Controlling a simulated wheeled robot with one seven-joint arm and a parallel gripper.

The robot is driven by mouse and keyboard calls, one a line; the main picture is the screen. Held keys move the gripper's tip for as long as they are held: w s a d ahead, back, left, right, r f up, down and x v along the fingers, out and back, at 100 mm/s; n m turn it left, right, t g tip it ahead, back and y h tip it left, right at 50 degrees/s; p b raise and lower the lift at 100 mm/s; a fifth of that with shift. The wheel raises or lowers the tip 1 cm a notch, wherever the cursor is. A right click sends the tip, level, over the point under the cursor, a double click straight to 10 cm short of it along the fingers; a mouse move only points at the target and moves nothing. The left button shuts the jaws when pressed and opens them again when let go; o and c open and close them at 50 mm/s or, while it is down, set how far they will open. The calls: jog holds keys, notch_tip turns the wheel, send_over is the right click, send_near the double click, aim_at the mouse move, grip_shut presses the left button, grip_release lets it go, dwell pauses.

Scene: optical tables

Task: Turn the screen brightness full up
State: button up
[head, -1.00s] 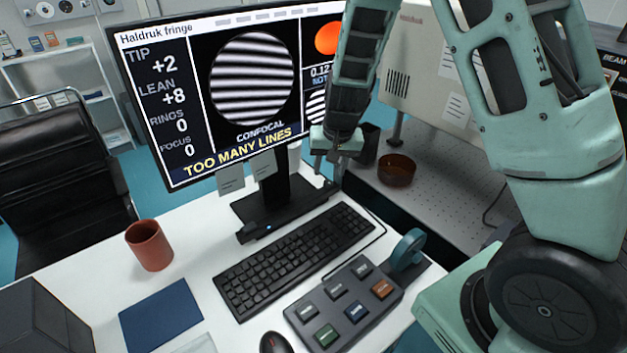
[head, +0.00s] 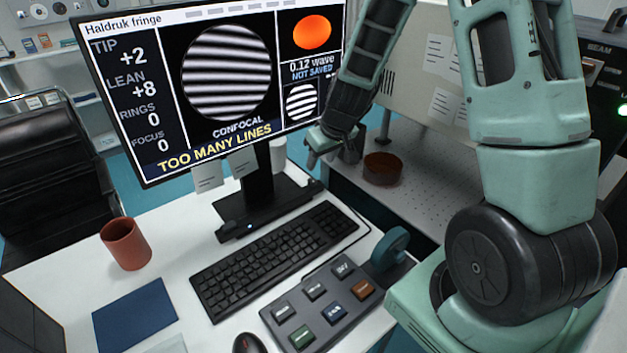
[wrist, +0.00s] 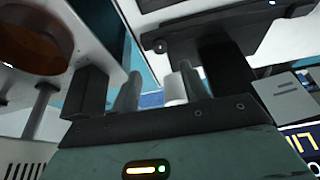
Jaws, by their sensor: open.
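The monitor (head: 165,168) stands on the white desk, its screen lit and reading "TOO MANY LINES". A dark bar (head: 238,230) with a small blue light lies along the front of its stand. The bar also shows at the top of the wrist view (wrist: 200,24), with a round knob-like part (wrist: 160,46) at one end. I cannot tell which part sets the brightness. My gripper (head: 325,158) is open and empty, in the air right of the monitor's lower edge. In the wrist view its fingers (wrist: 160,88) are apart, with a white cylinder (wrist: 175,90) visible beyond them.
A keyboard (head: 275,262), a button box (head: 325,308) with a teal wheel (head: 390,248), a mouse (head: 249,344) and a red mug (head: 125,244) occupy the desk. Paper notes (head: 207,177) hang under the screen. A brown dish (head: 382,168) sits on the perforated table behind.

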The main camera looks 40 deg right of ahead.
aim_at(312, 180)
jog(key=x, duration=0.9)
jog(key=shift+w+f, duration=0.1)
grip_shut()
